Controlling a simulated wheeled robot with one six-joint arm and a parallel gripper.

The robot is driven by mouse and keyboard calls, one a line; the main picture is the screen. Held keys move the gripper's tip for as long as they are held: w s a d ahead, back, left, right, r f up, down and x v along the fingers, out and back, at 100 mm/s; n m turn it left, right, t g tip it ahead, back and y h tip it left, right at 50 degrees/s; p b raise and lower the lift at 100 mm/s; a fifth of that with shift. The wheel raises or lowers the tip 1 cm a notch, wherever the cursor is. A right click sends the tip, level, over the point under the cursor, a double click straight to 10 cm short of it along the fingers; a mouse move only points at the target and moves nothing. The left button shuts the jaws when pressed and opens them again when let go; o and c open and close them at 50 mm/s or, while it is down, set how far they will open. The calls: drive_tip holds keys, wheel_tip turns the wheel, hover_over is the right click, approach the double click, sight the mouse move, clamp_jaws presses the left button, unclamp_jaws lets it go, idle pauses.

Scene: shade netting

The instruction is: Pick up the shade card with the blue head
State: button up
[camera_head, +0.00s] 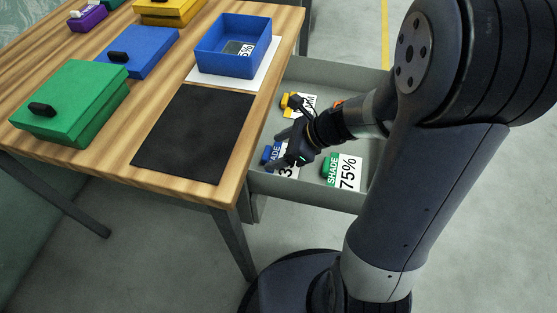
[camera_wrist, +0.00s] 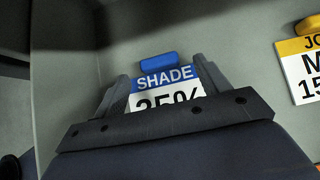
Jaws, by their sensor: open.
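The shade card with the blue head (camera_wrist: 163,77) lies in the open drawer, reading "SHADE" and "35%", with a blue grip block (camera_wrist: 158,62) at its top. In the head view the card (camera_head: 267,154) is partly covered by my gripper (camera_head: 290,152). In the wrist view my gripper (camera_wrist: 160,79) is open, with one finger on each side of the card. The lower part of the card is hidden behind the gripper body. I cannot tell whether the fingers touch it.
The drawer (camera_head: 325,68) also holds a green-headed "SHADE 75%" card (camera_head: 345,171), a yellow-headed card (camera_head: 308,101) and a partly hidden orange item (camera_head: 338,103). On the table stand an open blue box (camera_head: 222,60), a black mat (camera_head: 195,133) and a closed green box (camera_head: 72,105).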

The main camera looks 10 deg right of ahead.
drive_tip(key=shift+x, duration=1.1)
drive_tip(key=shift+c, duration=0.5)
drive_tip(key=c, duration=1)
drive_tip(key=shift+o, duration=0.2)
drive_tip(key=shift+d+r, duration=0.1)
drive_tip(key=shift+r, duration=0.1)
